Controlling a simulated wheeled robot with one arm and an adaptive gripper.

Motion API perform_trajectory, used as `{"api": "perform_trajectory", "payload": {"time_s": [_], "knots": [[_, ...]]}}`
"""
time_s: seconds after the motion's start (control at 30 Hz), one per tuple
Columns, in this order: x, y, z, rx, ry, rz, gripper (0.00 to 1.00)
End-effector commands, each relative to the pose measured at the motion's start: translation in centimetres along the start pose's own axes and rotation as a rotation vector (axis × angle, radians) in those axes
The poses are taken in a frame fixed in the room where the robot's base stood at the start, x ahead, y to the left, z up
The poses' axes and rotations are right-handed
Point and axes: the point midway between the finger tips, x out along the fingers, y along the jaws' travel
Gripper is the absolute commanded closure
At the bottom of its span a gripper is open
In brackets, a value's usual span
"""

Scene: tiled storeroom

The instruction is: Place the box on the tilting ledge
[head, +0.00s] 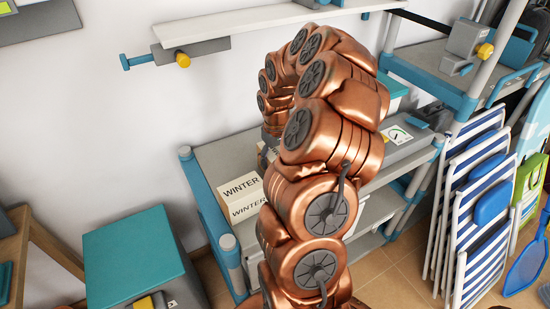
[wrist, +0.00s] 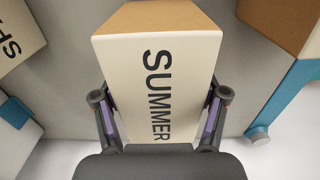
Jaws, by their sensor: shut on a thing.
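The box (wrist: 160,85) is cream with a brown top and the word SUMMER on its face. In the wrist view my gripper (wrist: 160,100) is shut on it, one finger at each side. In the head view my arm hides the gripper and the held box. A long pale ledge (head: 255,24) is on the wall at the top of the head view, with a grey bracket, yellow knob and blue handle at its left end. It looks bare where visible; I cannot tell its tilt for certain.
A grey shelf unit (head: 225,155) with blue posts stands below the ledge, holding a WINTER box (head: 242,190). Other boxes lie near the held one in the wrist view, one at left (wrist: 18,35). A teal-topped cabinet (head: 135,245) and striped folding chairs (head: 470,200) flank the unit.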

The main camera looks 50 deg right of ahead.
Motion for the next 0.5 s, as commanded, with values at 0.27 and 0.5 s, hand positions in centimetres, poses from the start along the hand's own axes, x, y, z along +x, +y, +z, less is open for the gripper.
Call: {"api": "perform_trajectory", "payload": {"time_s": [0.27, 0.5], "knots": [[0.24, -0.01, -0.01, 0.000, 0.000, 0.000, 0.15], [0.24, -0.02, -0.01, 0.000, 0.000, 0.000, 0.03]]}}
